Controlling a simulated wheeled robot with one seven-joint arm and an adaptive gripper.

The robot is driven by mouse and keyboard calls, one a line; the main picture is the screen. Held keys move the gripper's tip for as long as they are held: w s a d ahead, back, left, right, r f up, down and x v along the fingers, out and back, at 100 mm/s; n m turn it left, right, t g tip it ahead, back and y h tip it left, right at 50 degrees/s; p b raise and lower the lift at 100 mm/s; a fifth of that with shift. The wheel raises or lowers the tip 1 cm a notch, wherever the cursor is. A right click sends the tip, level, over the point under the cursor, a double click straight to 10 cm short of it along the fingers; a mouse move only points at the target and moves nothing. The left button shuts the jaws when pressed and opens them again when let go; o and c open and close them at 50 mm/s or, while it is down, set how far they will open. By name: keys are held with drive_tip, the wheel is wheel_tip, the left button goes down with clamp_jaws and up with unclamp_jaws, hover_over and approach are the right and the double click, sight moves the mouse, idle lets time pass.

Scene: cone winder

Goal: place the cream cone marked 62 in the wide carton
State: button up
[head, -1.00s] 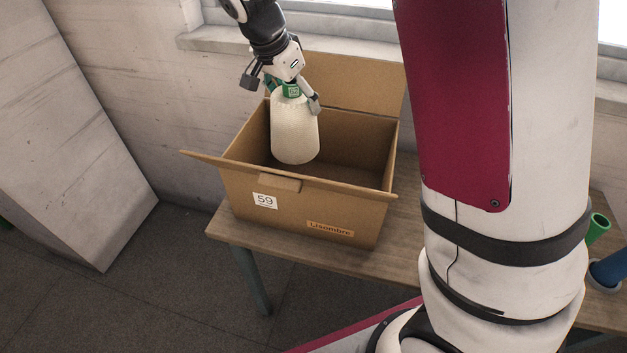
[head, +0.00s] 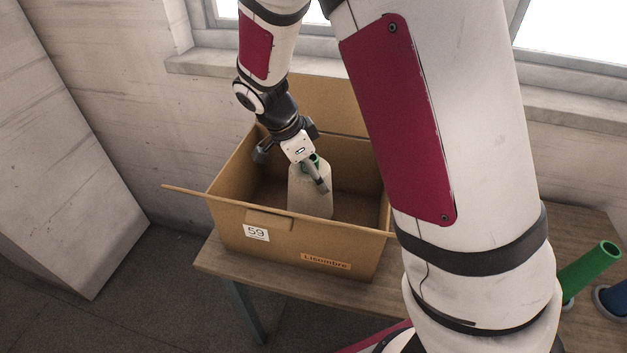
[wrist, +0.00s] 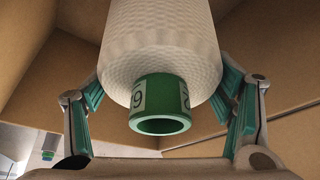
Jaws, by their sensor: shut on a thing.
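The cream cone (head: 308,192) with a green tube end is inside the open brown carton (head: 290,247), the only carton in view. It stands roughly upright, tube end up. My gripper (head: 298,170) reaches down into the carton and is shut on the cone. In the wrist view, the cone (wrist: 160,50) sits between my two teal-padded fingers, its green tube (wrist: 160,112) towards the camera. The tube's white labels show only partly and upside down, so I cannot read the whole number. The front wall hides the cone's base; I cannot tell whether it touches the floor.
The carton has a white 59 label and a Lisombre strip, with flaps folded out. It stands on a wooden table (head: 375,291) against the wall and window sill. A green tube (head: 590,268) and a blue one (head: 612,296) are at right. A pale block (head: 65,150) stands at left.

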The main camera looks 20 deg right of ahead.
wheel_tip(320, 180, down, 3)
drive_tip(key=o, duration=1.3)
